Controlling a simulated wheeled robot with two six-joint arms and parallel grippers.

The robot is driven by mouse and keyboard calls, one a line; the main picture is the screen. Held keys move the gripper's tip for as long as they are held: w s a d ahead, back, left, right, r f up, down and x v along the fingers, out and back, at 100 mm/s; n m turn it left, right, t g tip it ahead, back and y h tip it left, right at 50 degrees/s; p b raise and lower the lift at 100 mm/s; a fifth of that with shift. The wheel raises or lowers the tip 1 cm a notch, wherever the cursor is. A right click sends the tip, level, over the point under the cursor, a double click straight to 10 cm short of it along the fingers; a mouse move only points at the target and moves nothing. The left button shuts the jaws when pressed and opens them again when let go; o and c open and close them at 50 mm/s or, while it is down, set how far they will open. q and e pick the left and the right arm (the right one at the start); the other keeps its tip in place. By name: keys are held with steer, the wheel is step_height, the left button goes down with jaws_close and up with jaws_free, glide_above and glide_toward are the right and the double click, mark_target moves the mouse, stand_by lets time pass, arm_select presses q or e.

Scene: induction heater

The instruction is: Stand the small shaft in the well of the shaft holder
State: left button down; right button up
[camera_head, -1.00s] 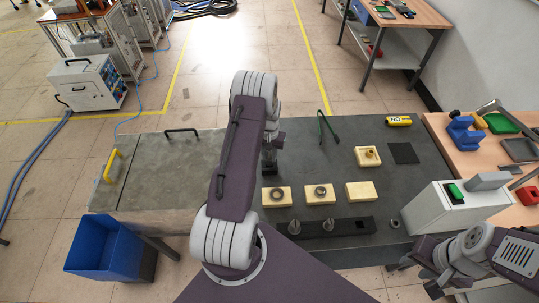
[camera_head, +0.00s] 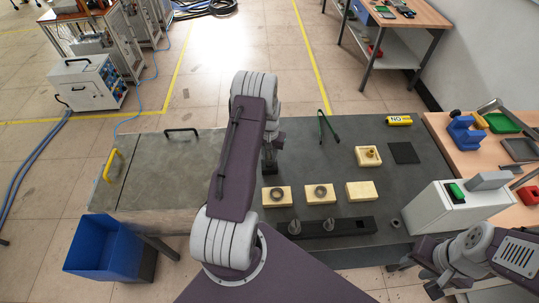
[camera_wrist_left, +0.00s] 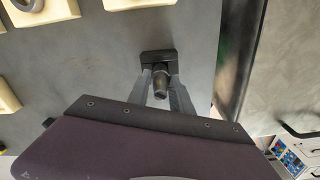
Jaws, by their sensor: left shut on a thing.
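My left gripper (camera_wrist_left: 160,88) is shut on the small shaft (camera_wrist_left: 160,78), a dark grey cylinder seen nearly end-on in the left wrist view. A dark block (camera_wrist_left: 158,56), apparently the shaft holder, sits on the table right at the fingertips. The shaft's lower end is hidden, so I cannot tell whether it is in the well. In the head view my left gripper (camera_head: 269,160) is low over the table, partly behind my arm, and the shaft is not clear there. My right gripper (camera_head: 436,288) is at the lower right, its jaws unclear.
A black bar (camera_head: 344,228) along the near edge carries two metal shafts (camera_head: 295,227). Yellow blocks (camera_head: 360,191), some with rings, lie behind it. A white heater box (camera_head: 425,212) is at the right, a blue bin (camera_head: 104,247) at the left.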

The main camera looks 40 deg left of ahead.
arm_select(q)
steer(key=shift+f+b, duration=1.15)
steer(key=shift+f, duration=0.35)
steer(key=c, duration=1.1)
jaws_free()
steer(key=shift+r, duration=0.15)
step_height(320, 180, up, 9)
steer(key=shift+b, duration=1.05)
